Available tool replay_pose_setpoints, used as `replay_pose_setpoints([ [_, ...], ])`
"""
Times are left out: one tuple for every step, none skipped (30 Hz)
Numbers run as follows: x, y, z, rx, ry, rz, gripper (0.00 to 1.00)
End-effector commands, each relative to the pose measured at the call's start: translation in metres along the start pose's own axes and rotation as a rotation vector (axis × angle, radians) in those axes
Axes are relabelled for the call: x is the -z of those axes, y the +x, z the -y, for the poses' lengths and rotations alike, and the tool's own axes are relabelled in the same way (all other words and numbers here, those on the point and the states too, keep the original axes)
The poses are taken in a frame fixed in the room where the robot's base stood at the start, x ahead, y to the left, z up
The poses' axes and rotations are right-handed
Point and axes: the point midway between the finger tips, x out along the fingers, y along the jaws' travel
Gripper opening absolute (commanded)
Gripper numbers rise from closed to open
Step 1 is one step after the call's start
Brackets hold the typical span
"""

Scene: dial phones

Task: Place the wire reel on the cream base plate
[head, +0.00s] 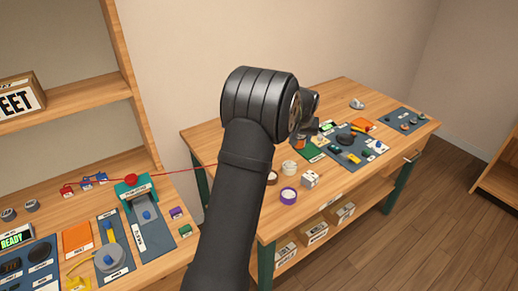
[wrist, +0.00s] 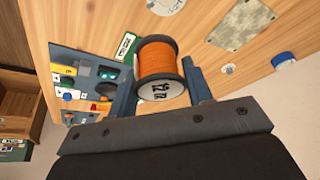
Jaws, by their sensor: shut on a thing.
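The wire reel (wrist: 158,58) has orange wire between dark flanges and a pale printed end face. It is in the middle of the wrist view. My gripper (wrist: 162,72) is shut on it, with one finger on each side. A pale round plate (wrist: 166,5) lies beyond the reel at the top edge of the wrist view, cut off by the frame. I cannot tell whether it is the cream base plate.
In the wrist view, a speckled beige sheet (wrist: 243,22) and a blue-capped item (wrist: 285,60) lie to the right. Bare wood separates them.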

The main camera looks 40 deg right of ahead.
Motion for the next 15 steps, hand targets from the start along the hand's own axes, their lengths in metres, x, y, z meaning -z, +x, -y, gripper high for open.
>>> replay_pose_setpoints([
  [0.003, 0.000, 0.020, 0.017, -0.043, -0.001, 0.21],
  [0.005, 0.000, 0.029, 0.025, -0.064, -0.002, 0.21],
  [0.006, 0.000, 0.040, 0.036, -0.087, -0.003, 0.21],
  [0.007, 0.000, 0.046, 0.042, -0.103, -0.004, 0.21],
  [0.007, 0.000, 0.051, 0.047, -0.116, -0.004, 0.21],
  [0.008, 0.000, 0.058, 0.053, -0.130, -0.005, 0.21],
  [0.008, 0.001, 0.061, 0.056, -0.138, -0.005, 0.21],
  [0.009, 0.001, 0.065, 0.059, -0.145, -0.005, 0.21],
  [0.009, 0.004, 0.070, 0.061, -0.151, -0.005, 0.21],
  [0.010, 0.006, 0.073, 0.062, -0.154, -0.005, 0.21],
  [0.011, 0.009, 0.078, 0.063, -0.155, -0.005, 0.21],
  [0.012, 0.014, 0.085, 0.064, -0.156, -0.005, 0.21],
  [0.013, 0.019, 0.090, 0.064, -0.157, -0.004, 0.21],
  [0.015, 0.024, 0.096, 0.064, -0.157, -0.004, 0.21],
  [0.017, 0.031, 0.104, 0.064, -0.157, -0.004, 0.21],
])
